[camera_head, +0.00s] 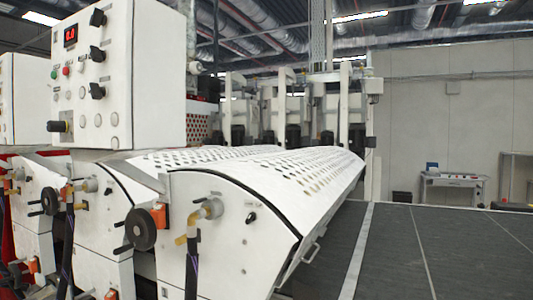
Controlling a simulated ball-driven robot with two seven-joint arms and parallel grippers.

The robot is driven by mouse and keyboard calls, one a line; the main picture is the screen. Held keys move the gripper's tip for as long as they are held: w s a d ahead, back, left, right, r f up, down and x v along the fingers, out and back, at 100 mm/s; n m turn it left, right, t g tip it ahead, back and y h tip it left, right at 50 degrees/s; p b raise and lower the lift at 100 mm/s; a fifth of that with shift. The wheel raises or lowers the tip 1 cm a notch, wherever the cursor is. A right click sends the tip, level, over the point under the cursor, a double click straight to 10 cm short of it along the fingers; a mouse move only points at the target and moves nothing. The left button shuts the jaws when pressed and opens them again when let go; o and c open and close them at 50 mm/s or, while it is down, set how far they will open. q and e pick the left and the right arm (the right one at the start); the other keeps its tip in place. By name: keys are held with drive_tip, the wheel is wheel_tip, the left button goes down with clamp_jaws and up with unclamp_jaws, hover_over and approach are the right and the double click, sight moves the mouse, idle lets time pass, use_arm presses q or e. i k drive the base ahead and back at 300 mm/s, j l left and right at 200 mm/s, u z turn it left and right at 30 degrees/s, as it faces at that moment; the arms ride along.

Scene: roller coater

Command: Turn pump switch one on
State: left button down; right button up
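A white control box (150,75) stands at the upper left on the roller coater. Its face carries a red digital display (70,36), an upper black rotary knob (97,18), a middle black knob (97,53) and a lower black knob (97,91). Another black knob or handle (58,127) sticks out at the lower left of the face. A small black switch (251,218) sits on the white end panel of the nearest coater unit. Labels are too small to read, so I cannot tell which one is pump switch one. Neither of my grippers is in view.
Perforated white covers (270,175) curve over the coater units. A black handwheel (140,229), an orange block (159,216) and a brass pipe elbow (211,209) protrude at the front. Dark floor (440,245) is open at the right. A small table (452,180) stands by the back wall.

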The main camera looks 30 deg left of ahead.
sight(98, 92)
drive_tip(key=u, duration=1.95)
